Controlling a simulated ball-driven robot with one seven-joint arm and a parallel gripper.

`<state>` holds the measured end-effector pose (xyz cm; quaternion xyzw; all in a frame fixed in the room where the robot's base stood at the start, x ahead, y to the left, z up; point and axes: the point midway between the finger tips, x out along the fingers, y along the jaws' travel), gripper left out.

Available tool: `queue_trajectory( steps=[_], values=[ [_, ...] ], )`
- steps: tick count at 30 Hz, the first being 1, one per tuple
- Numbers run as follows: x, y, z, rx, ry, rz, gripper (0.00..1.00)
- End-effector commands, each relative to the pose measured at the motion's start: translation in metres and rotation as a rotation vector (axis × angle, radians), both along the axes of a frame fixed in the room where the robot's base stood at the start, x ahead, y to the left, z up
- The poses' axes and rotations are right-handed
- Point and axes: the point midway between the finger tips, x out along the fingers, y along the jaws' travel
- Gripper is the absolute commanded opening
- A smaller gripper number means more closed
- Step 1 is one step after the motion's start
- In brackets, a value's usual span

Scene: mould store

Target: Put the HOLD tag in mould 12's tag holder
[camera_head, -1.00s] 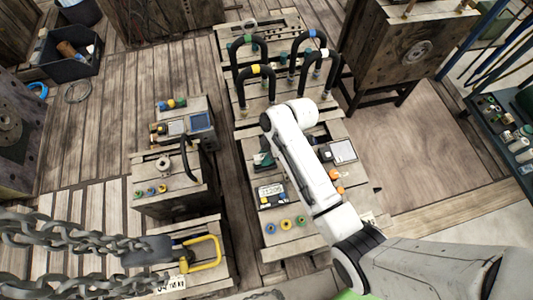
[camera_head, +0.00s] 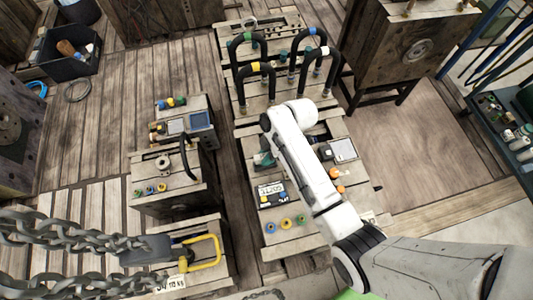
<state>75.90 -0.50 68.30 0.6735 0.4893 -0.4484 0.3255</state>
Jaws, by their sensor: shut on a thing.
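My white arm reaches from the lower right to the middle of the picture and bends down over the central pallet. My gripper is hidden behind the arm, so I cannot see its jaws or anything in them. I cannot make out the HOLD tag. No mould clearly reads 12, and I cannot pick out its tag holder. A wooden block-shaped mould (camera_head: 168,203) with a dark handle stands left of the arm. A larger mould (camera_head: 385,62) with a round metal fitting stands on legs at the upper right.
The central pallet (camera_head: 295,243) carries black hoops (camera_head: 249,84), a labelled box (camera_head: 271,189), a grey-screened device (camera_head: 343,149) and coloured rings. A black bin (camera_head: 72,67) stands upper left. Floor at right (camera_head: 430,150) is clear.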

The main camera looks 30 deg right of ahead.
Motion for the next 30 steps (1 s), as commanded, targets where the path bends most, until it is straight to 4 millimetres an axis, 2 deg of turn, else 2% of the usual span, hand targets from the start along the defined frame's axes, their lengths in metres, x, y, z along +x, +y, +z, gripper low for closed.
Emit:
queue_trajectory(
  steps=[30],
  values=[
    [0.000,0.000,-0.010,0.000,0.000,0.000,0.00]
  ],
)
